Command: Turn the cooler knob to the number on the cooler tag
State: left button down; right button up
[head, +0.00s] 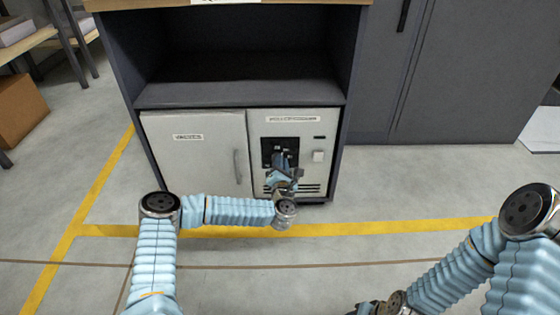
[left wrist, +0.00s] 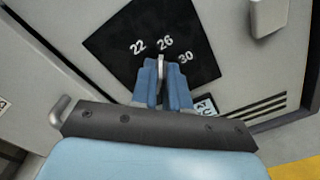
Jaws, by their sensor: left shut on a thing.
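The cooler knob (left wrist: 161,67) shows as a pale upright bar on a black dial plate (left wrist: 118,48) printed 22, 26 and 30. Its visible end points at or very near 26. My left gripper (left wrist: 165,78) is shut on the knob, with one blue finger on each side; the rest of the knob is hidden. A small white tag (left wrist: 206,105) with dark characters lies just below right, partly covered, and I cannot read it surely. In the head view my left gripper (head: 281,162) is at the dial plate (head: 267,146). My right gripper (head: 372,308) is cut off at the bottom edge.
A white door (head: 190,155) with a handle (head: 237,167) is to the left. An open shelf is above, and a grey cabinet (head: 460,75) stands right. The floor in front is clear.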

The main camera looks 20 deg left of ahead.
pick_arm(q)
jog(key=shift+w+d+f+m, duration=0.1)
jog(key=shift+f+m, duration=0.05)
jog(key=shift+m, duration=1.4)
jog(key=shift+w+d+f+m, duration=0.1)
jog(key=shift+f+m, duration=0.1)
jog(key=shift+m, duration=1.4)
jog(key=shift+w+d+f+m, duration=0.1)
jog(key=shift+f+m, duration=0.05)
jog(key=shift+m, duration=1.4)
jog(key=c, duration=1.3)
grip_release()
jog(key=shift+c, duration=0.2)
jog(key=shift+o, duration=1.1)
jog(key=shift+s+f, duration=0.1)
jog(key=shift+f, duration=0.05)
jog(key=p+v, duration=0.2)
jog(key=v, duration=1.1)
jog(key=shift+s, duration=0.4)
jog(key=shift+d, duration=0.1)
